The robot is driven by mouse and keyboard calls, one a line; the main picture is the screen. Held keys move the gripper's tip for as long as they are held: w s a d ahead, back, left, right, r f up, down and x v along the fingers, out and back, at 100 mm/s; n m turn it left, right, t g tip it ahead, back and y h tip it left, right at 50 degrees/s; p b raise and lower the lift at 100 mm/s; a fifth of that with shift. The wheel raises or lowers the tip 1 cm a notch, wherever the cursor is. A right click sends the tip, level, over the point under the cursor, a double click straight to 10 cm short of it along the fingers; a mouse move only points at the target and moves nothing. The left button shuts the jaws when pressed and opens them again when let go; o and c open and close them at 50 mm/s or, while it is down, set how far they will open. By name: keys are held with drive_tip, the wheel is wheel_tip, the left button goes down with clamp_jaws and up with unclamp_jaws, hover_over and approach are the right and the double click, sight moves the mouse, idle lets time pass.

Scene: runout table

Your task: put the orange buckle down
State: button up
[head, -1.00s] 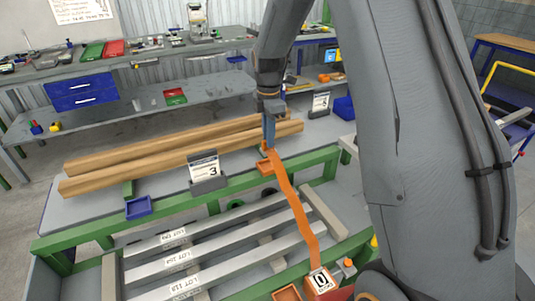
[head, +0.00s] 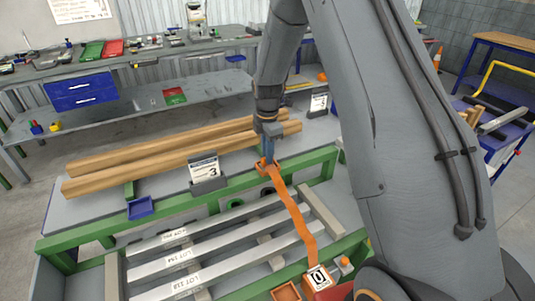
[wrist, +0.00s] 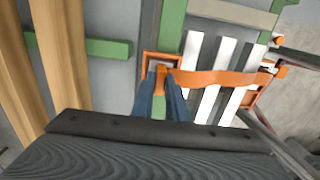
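My gripper (head: 267,156) points down at the back green rail, its blue fingers shut on the orange buckle (wrist: 162,76) at the end of an orange strap. The fingers hide part of the buckle. A small orange tray (wrist: 148,60) lies directly beneath the buckle in the wrist view. The buckle is at or just above this tray; I cannot tell whether it touches it.
Long wooden beams (head: 170,160) lie behind the rail on the left. A sign holder marked 3 (head: 206,174) and a blue tray (head: 141,208) stand left of my gripper. Several labelled grey bars (head: 215,254) lie in front. Another orange tray (head: 286,291) sits by the box.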

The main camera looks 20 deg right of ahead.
drive_tip(key=o, duration=0.4)
drive_tip(key=shift+c, duration=0.2)
drive_tip(key=shift+r, duration=0.1)
wheel_tip(320, 180, up, 11)
drive_tip(key=b, duration=0.4)
drive_tip(key=s+f+m+t, duration=0.1)
drive_tip(key=s+f+m, duration=0.1)
drive_tip(key=s+m, duration=1.8)
drive_tip(key=s, duration=0.7)
drive_tip(key=shift+f, duration=0.4)
